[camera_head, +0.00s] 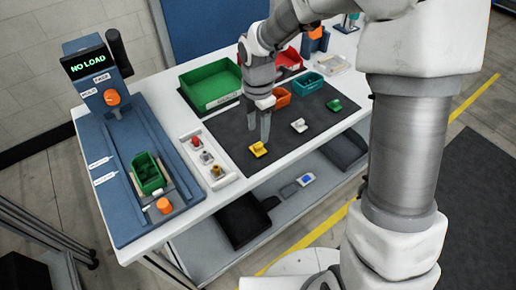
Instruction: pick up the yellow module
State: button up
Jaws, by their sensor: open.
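The yellow module (258,149) is a small block lying on the black mat (283,150), near the mat's front left edge. My gripper (258,137) points down from above, with its two fingers apart and nothing visible between them. The fingertips appear just above and behind the yellow module in the head view. I cannot tell from this one view how much height is left between them. The module is mostly unhidden.
A white module (299,125) and a green module (334,105) lie on the same mat to the right. A white fixture strip (206,159) and a blue station (118,175) are at left.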

aim_at(258, 145)
jog(key=f, duration=0.5)
jog(key=shift+s+f, duration=0.15)
jog(key=shift+s, duration=0.05)
grip_shut()
